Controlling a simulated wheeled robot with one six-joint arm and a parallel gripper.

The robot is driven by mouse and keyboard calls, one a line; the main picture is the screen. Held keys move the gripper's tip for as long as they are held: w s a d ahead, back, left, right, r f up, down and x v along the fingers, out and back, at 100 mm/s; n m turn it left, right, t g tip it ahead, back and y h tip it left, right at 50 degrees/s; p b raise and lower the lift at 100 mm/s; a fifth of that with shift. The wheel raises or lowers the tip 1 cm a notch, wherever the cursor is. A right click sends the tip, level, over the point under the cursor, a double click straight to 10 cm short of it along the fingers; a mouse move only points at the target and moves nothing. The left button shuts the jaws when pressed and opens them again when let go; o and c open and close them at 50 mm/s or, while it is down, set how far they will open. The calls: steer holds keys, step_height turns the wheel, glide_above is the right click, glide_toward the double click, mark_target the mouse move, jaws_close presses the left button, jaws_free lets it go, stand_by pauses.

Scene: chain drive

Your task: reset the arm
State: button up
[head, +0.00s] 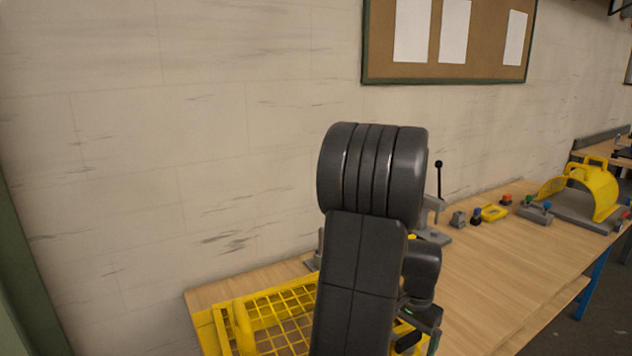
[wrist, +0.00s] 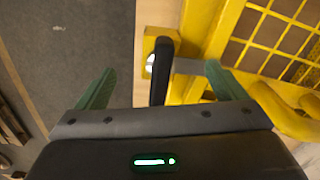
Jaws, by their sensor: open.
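My gripper (wrist: 160,84) shows in the wrist view with two green fingers spread wide apart. It is open and holds nothing. A black handle-like bar (wrist: 161,72) lies between the fingers in the picture, apart from both. It is by a yellow plate with a round silvery part. In the head view my dark arm stands in the middle and hides part of the workbench (head: 480,270). My gripper is mostly hidden there, low behind the arm.
A yellow mesh guard (head: 240,318) is at the bench's left end; its mesh also fills the wrist view's right side (wrist: 262,38). A grey fixture with a black-knobbed lever (head: 438,180) stands behind my arm. Small parts and a yellow arched cover (head: 597,187) are farther right.

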steer(key=shift+m, duration=1.2)
steer(key=shift+r, duration=0.1)
